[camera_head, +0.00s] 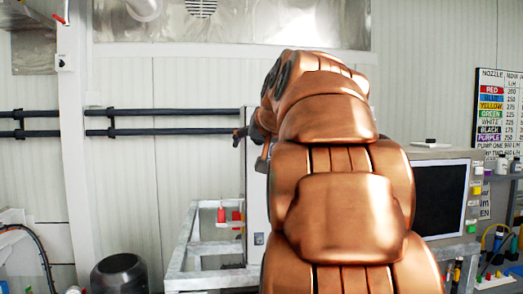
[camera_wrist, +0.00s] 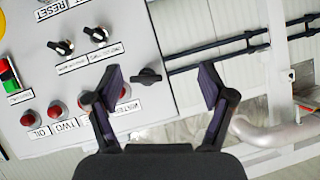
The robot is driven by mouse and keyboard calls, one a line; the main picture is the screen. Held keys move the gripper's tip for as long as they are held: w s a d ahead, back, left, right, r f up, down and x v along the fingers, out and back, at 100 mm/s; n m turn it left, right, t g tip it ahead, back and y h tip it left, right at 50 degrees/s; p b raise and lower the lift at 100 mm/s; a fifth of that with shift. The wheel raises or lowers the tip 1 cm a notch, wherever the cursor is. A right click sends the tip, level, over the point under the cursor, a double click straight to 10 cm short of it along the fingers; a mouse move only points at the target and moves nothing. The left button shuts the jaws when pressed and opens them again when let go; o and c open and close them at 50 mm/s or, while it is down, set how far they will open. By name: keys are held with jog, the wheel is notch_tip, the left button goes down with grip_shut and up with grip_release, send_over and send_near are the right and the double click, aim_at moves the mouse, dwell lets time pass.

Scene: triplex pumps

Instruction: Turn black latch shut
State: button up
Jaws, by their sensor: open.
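In the wrist view a black latch (camera_wrist: 147,76) sits near the right edge of the grey control panel (camera_wrist: 95,18). Its handle lies roughly level across the picture. My gripper (camera_wrist: 161,82) is open, with one dark finger on each side of the latch in the picture. The latch appears nearer the left finger; I cannot tell the depth gap. Nothing is between the pads that I can see gripped. In the head view my gripper (camera_head: 240,135) shows small beside the grey cabinet (camera_head: 256,185), mostly behind my arm; the latch is hidden there.
The panel also carries black knobs (camera_wrist: 96,36), red buttons (camera_wrist: 55,110) and a red-green switch (camera_wrist: 9,75). Dark pipes (camera_wrist: 232,44) run along the wall right of it. A metal frame (camera_head: 200,279) stands below the cabinet, and a dark screen (camera_head: 441,199) is at right.

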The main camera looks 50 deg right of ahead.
jog(key=s+d+r+h, duration=0.2)
jog(key=d+r, duration=0.1)
jog(key=r, duration=0.1)
jog(key=x, duration=0.8)
jog(key=shift+w+a+r+m+t+y+p, duration=0.2)
jog(key=shift+w+a+m+t+y+p, duration=0.1)
jog(key=shift+t+p, duration=0.1)
jog(key=shift+c, duration=0.4)
jog(key=c, duration=1.1)
jog(key=shift+r+n+g+h+b, duration=0.1)
jog(key=shift+n+g+h+b, duration=0.3)
jog(key=shift+n+h+b, duration=0.45)
